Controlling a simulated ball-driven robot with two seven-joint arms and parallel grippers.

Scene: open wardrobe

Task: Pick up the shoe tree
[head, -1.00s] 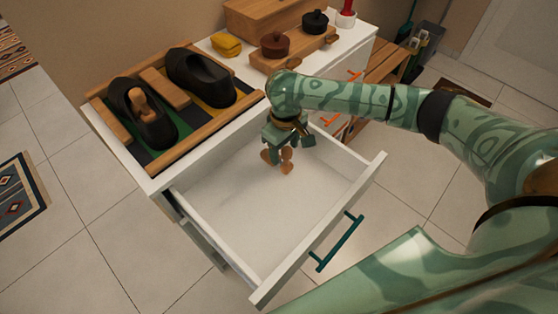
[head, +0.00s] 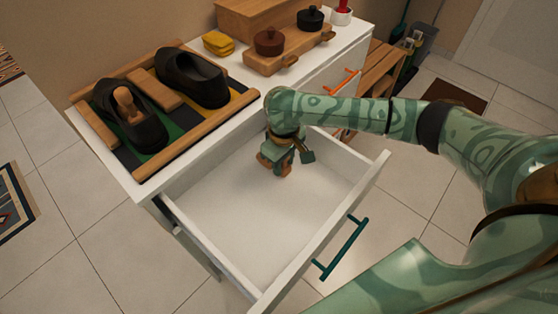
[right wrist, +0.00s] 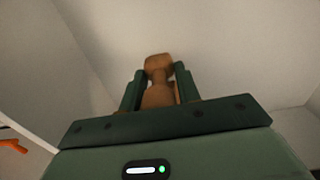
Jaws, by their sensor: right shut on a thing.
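A brown wooden shoe tree (right wrist: 158,68) is between the two green fingers of my right gripper (right wrist: 159,82) in the right wrist view. The gripper is shut on it. In the head view my right gripper (head: 277,160) is inside the open white drawer, towards its back, and hides much of the shoe tree (head: 286,168). I cannot tell whether the shoe tree touches the drawer floor. Another wooden shoe tree (head: 127,104) sits in the left black shoe (head: 146,128) on the cabinet top. My left gripper is not in view.
The open drawer (head: 233,215) is otherwise empty, with white walls around my gripper and a teal handle (head: 341,250) in front. A second black shoe (head: 192,80) stands empty on the wood-edged rack. Lidded pots (head: 269,41) and yellow cloths (head: 218,43) are behind.

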